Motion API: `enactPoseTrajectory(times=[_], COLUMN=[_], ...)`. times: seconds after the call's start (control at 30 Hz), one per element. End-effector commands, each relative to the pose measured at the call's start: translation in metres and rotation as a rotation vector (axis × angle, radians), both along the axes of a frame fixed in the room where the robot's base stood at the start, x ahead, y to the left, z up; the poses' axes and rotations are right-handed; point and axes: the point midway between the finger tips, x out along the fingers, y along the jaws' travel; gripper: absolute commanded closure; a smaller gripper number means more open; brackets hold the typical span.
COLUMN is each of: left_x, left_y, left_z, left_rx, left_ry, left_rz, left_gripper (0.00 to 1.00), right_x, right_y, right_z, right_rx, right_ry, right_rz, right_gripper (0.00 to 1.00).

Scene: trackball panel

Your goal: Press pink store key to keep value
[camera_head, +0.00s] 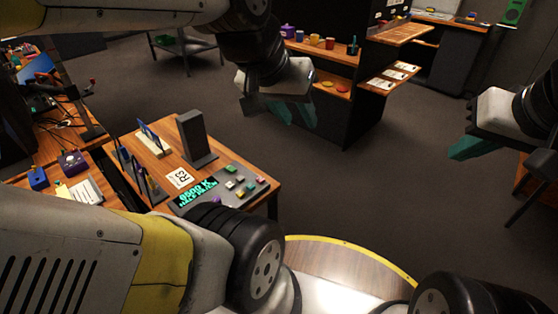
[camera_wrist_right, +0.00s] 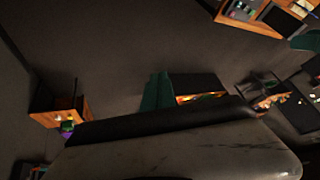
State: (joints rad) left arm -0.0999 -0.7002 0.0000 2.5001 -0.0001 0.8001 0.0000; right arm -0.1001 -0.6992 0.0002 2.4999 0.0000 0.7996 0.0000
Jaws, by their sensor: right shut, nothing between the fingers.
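The dark control panel (camera_head: 222,188) lies on the near right part of the wooden table in the head view. It has a lit cyan readout (camera_head: 197,193) and several small coloured keys. A small pinkish key (camera_head: 261,180) shows near its right end, too small to be sure of its colour. A purple ball is partly hidden by my arm at the panel's near edge. My left gripper (camera_head: 297,113) hangs right of and beyond the panel, apart from it; its finger gap is unclear. My right gripper (camera_head: 466,147) is shut and empty, far right of the panel; a teal finger shows in the right wrist view (camera_wrist_right: 157,92).
A dark upright block (camera_head: 195,138) stands behind the panel. A white card (camera_head: 179,179) and blue-framed racks (camera_head: 140,175) are to its left. A shelf unit (camera_head: 340,115) with cups stands at the back. Open floor lies between the table and my right gripper.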

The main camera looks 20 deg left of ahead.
Motion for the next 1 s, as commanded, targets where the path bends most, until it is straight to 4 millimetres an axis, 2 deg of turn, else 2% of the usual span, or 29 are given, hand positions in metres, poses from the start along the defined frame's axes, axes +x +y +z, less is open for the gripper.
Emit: enactPoseTrajectory(times=[0.17,0.27,0.37,0.5,0.57,0.7,0.83,1.0], left_x=[0.000,0.000,0.000,0.000,0.000,0.000,0.000,0.000], left_y=[0.000,0.000,0.000,0.000,0.000,0.000,0.000,0.000], left_z=[0.000,0.000,0.000,0.000,0.000,0.000,0.000,0.000], left_rx=[0.000,0.000,0.000,0.000,0.000,0.000,0.000,0.000], left_ry=[0.000,0.000,0.000,0.000,0.000,0.000,0.000,0.000], left_rz=[0.000,0.000,0.000,0.000,0.000,0.000,0.000,0.000], left_gripper=[0.64,0.64,0.64,0.64,0.64,0.64,0.64,0.64], right_x=[0.021,0.051,0.088,0.136,0.152,0.179,0.191,0.189], right_y=[0.012,0.034,0.067,0.126,0.155,0.225,0.293,0.372], right_z=[-0.002,-0.007,-0.019,-0.047,-0.062,-0.105,-0.149,-0.203], right_rx=[-0.016,-0.033,-0.043,-0.031,-0.015,0.045,0.125,0.245], right_ry=[0.005,0.008,0.009,0.008,0.008,0.016,0.029,0.051], right_rz=[0.034,0.085,0.157,0.268,0.312,0.409,0.481,0.530], right_gripper=[1.00,1.00,1.00,1.00,1.00,1.00,1.00,1.00])
